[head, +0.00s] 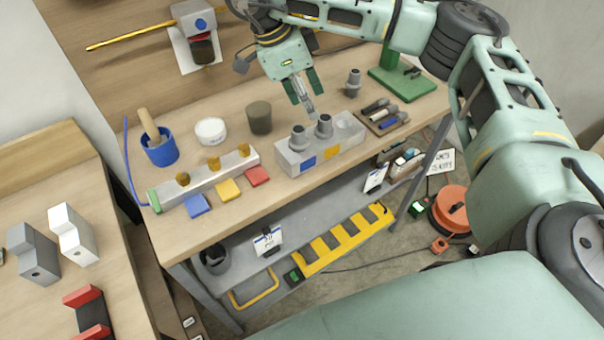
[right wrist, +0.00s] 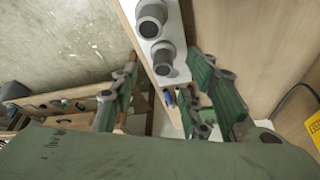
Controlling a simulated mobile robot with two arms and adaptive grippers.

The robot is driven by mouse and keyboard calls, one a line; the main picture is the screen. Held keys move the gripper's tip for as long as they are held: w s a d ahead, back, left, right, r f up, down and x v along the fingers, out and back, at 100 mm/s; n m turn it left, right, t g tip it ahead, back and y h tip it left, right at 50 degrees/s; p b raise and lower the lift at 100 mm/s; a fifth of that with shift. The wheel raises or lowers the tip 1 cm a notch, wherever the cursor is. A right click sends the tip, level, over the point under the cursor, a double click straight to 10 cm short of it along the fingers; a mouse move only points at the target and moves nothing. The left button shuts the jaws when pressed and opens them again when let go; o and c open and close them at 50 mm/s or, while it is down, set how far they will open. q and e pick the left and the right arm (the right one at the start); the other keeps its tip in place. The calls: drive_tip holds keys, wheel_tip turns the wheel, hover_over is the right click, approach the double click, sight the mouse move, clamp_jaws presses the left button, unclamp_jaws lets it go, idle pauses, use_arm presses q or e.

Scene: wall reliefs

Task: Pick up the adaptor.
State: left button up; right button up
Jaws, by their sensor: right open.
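Grey stepped cylinders that look like adaptors appear in the head view. One (head: 299,138) and another (head: 324,126) stand upright in a light grey block (head: 346,134) with blue and yellow labels. A third (head: 353,83) stands on the table behind the block. My right gripper (head: 304,90) is open above the block, its green fingers pointing down. In the right wrist view, two grey cylinders on the block, a nearer one (right wrist: 150,20) and a farther one (right wrist: 163,58), show beyond the open fingers (right wrist: 165,100), with nothing clearly gripped. My left gripper is out of view.
A blue cup (head: 161,152), white round tub (head: 210,131) and dark cylinder (head: 259,118) stand left of the block. A tray of small tools (head: 382,117) and a green stand (head: 402,80) are at its right. A long bar (head: 205,178) lies along the front left.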

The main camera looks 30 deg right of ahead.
sight(322, 119)
drive_tip(key=shift+n, duration=0.3)
drive_tip(key=x, duration=0.4)
drive_tip(key=shift+w+d+r, duration=0.1)
drive_tip(key=shift+w+d, duration=0.15)
drive_tip(key=shift+d, duration=0.1)
drive_tip(key=shift+s+d+f, duration=0.1)
drive_tip(key=shift+d+f, duration=0.1)
drive_tip(key=shift+f, duration=0.15)
drive_tip(key=p+x, duration=0.1)
drive_tip(key=x, duration=0.2)
drive_tip(key=shift+s+d+f+p, duration=0.25)
drive_tip(key=shift+f+p, duration=0.05)
drive_tip(key=shift+p, duration=0.05)
drive_tip(key=shift+a, duration=0.1)
drive_tip(key=c, duration=0.8)
drive_tip(key=shift+c, duration=1)
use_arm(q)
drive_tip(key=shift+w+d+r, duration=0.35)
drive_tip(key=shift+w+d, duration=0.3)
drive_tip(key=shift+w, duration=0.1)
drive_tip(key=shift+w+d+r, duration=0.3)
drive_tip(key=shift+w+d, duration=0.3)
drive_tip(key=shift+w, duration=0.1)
use_arm(e)
drive_tip(key=shift+f, duration=0.1)
